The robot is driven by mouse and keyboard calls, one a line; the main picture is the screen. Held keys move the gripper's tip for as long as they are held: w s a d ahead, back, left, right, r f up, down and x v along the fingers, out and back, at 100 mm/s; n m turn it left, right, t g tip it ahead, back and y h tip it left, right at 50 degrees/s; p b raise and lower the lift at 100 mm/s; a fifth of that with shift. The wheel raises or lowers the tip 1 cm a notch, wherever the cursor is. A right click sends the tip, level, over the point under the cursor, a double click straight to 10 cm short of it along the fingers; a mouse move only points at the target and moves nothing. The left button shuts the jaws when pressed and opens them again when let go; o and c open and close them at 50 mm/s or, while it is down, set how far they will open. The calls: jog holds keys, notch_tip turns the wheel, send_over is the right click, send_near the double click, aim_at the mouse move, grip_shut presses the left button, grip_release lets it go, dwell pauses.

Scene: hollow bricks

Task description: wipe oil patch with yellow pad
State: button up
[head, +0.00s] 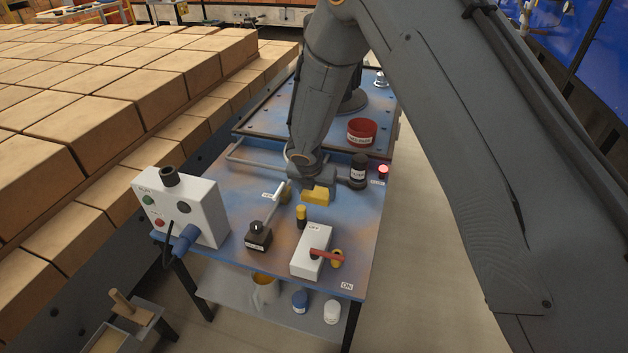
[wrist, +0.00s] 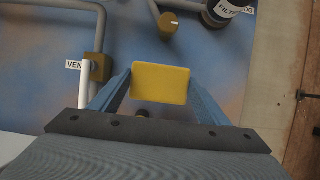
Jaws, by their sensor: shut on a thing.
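My gripper (head: 314,184) is shut on the yellow pad (head: 316,195) and holds it over the middle of the blue, brown-stained table (head: 225,262). In the wrist view the pad (wrist: 160,84) sits flat between the two blue fingers of my gripper (wrist: 160,92). I cannot tell whether the pad touches the tabletop. I cannot make out a distinct oil patch. Brownish stains show on the tabletop, and part of the surface is hidden behind the pad and my arm.
A black filter (head: 358,172) and red lamp (head: 383,170) stand right of the pad. A lever unit (head: 258,237), yellow-black knob (head: 301,217) and white box with red handle (head: 309,251) stand nearer.

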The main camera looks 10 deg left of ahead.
jog(key=shift+r+p, duration=1.2)
jog(key=shift+r, duration=0.2)
